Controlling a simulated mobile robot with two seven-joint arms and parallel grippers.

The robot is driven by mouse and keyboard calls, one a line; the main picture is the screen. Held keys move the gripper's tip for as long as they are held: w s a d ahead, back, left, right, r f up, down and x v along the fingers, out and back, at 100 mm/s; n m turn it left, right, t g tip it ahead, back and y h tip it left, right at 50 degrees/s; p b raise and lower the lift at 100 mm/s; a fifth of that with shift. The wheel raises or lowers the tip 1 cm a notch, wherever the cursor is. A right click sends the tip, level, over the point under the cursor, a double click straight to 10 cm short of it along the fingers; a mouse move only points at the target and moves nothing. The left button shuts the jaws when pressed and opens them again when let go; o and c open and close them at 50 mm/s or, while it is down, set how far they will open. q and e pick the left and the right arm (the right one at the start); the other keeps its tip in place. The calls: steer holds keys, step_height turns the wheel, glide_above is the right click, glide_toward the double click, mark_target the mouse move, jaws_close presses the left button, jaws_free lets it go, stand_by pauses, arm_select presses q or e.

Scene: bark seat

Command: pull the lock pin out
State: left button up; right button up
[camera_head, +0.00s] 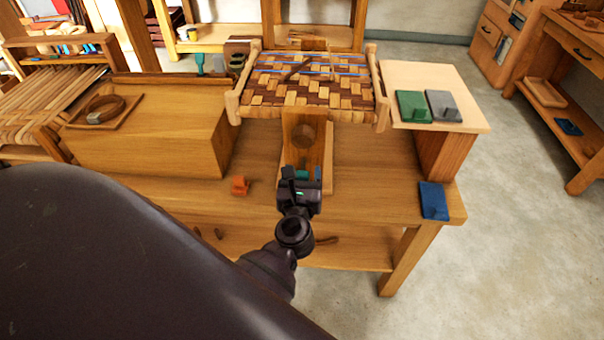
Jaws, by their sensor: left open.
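The woven bark seat (270,100) lies on a wooden stand in the middle of the bench. A wooden upright (318,150) with a dark round knob or hole (303,135) supports its front. My left gripper (301,174) is open in front of the foot of this upright. A small teal piece shows at its fingertips; I cannot tell whether it is part of the gripper. I cannot make out the lock pin for certain; the gripper hides part of the stand's base. My right gripper is not in view.
A small orange block (240,185) sits on the bench (370,190) left of my gripper. Green (413,106) and grey (443,105) blocks lie on a raised board at right. A blue block (433,201) lies at the bench's right end. A large wooden box (150,145) stands left.

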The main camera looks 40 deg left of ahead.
arm_select(q)
steer(key=shift+s, duration=0.1)
steer(key=b+v, duration=0.1)
steer(key=v, duration=0.9)
steer(key=shift+s+d+b, duration=0.2)
steer(key=shift+s+b, duration=0.05)
steer(key=shift+b, duration=0.05)
